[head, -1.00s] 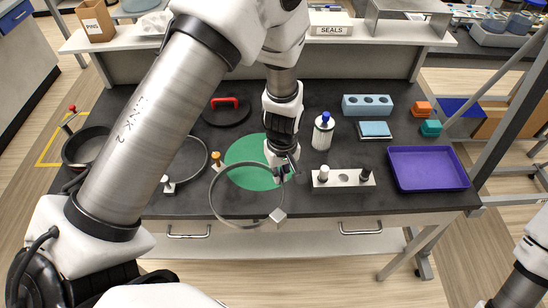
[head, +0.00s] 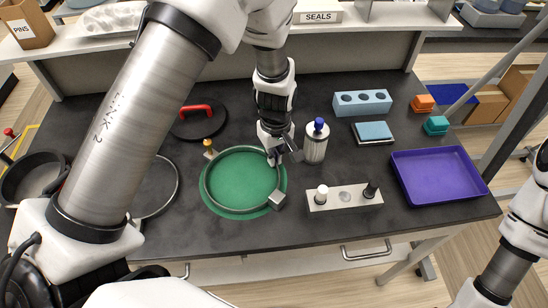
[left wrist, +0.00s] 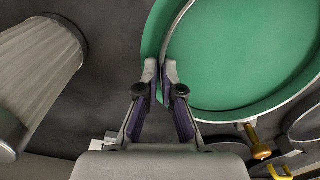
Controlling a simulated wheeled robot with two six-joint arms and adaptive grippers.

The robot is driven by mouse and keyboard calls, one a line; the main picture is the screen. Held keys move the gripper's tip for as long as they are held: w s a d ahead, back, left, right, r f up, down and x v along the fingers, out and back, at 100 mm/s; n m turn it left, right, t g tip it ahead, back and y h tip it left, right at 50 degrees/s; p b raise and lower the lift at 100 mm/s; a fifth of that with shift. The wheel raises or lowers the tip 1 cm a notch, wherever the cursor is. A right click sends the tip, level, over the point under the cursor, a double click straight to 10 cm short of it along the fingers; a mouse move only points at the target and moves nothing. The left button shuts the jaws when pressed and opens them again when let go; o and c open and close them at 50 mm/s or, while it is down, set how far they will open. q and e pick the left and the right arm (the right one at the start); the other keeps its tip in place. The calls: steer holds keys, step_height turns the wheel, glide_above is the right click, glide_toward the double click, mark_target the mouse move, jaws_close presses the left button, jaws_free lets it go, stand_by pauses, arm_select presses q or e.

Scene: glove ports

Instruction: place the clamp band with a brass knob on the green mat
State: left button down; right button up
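The clamp band with a brass knob (head: 208,143) is a thin grey ring with a grey block (head: 277,200) on its near right side. My left gripper (head: 276,156) is shut on the ring's far right edge. The ring lies over the green mat (head: 243,185), its knob side reaching past the mat's far left edge. I cannot tell whether it touches the mat. In the left wrist view the fingertips (left wrist: 160,78) meet at the rim, and the brass knob (left wrist: 251,133) shows beyond the mat. My right arm shows at the right edge; its gripper is out of view.
Another ring (head: 177,190) lies left, partly behind my left arm. A dark disc with a red handle (head: 196,108) stands behind. A blue-capped bottle (head: 316,142) is close right of my gripper, near a knob block (head: 345,197). A purple tray (head: 438,176) is farther right.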

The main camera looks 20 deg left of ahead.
arm_select(q)
steer(key=shift+w+f, duration=0.1)
steer(key=shift+w, duration=0.15)
steer(key=c, duration=1.3)
jaws_free()
steer(key=shift+s, duration=0.15)
arm_select(e)
steer(key=shift+w, duration=0.1)
arm_select(q)
steer(key=shift+r, duration=0.35)
steer(key=r, duration=0.3)
steer(key=r+b, duration=0.1)
steer(key=r, duration=0.3)
steer(key=r+b, duration=0.1)
steer(key=r, duration=0.3)
steer(key=shift+w+r, duration=0.25)
arm_select(e)
step_height(320, 180, down, 2)
steer(key=shift+w, duration=0.1)
